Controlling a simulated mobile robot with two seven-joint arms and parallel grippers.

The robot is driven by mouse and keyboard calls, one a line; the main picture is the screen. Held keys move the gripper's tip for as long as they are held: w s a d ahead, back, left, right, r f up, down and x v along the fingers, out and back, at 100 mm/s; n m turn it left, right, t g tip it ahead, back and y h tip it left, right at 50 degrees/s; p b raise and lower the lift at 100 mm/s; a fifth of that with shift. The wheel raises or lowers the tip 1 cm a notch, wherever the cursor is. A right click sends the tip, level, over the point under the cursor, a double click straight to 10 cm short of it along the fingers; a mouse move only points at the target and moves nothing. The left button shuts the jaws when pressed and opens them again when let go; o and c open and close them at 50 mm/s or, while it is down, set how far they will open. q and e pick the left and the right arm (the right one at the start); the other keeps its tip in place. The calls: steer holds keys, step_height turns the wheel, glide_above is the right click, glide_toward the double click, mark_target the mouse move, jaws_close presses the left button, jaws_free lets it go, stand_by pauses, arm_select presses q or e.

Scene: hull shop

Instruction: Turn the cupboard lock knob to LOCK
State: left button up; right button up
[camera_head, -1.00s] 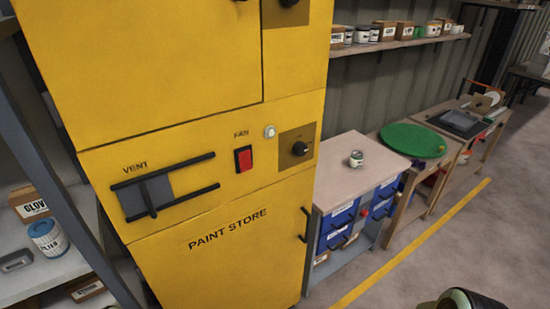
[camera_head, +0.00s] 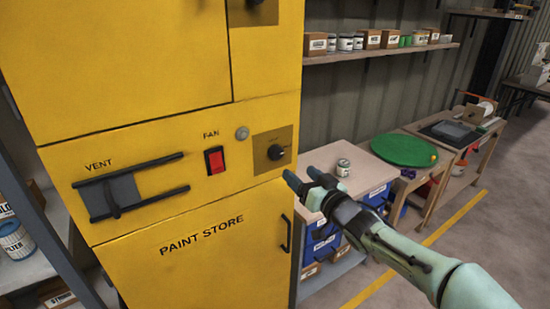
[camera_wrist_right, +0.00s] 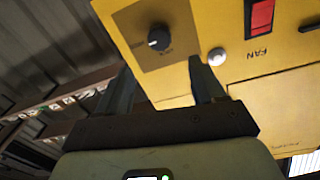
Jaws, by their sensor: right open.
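A yellow PAINT STORE cupboard (camera_head: 200,270) fills the left of the head view. A dark round knob (camera_head: 275,152) sits on a brown plate (camera_head: 264,138) at its right edge; it also shows in the right wrist view (camera_wrist_right: 158,38). A second dark knob (camera_head: 254,3) is cut off at the top. Labels on both are too small to read, so I cannot tell which is the lock knob or its setting. My right gripper (camera_head: 298,177) is open and empty, just below and right of the lower knob, apart from it. My left gripper is not in view.
The red FAN switch (camera_head: 214,160), a round lamp or button (camera_head: 242,133) and the VENT slider (camera_head: 122,190) share the panel. A black door handle (camera_head: 286,233) is below. A bench with a tin (camera_head: 343,167) stands right, behind my right arm.

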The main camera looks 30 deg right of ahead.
mark_target(278, 155)
steer(key=w+p, duration=0.1)
steer(key=w, duration=1)
steer(key=shift+a+f+p, duration=0.1)
steer(key=shift+a+p, duration=0.05)
steer(key=shift+p, duration=0.25)
steer(key=c, duration=1.1)
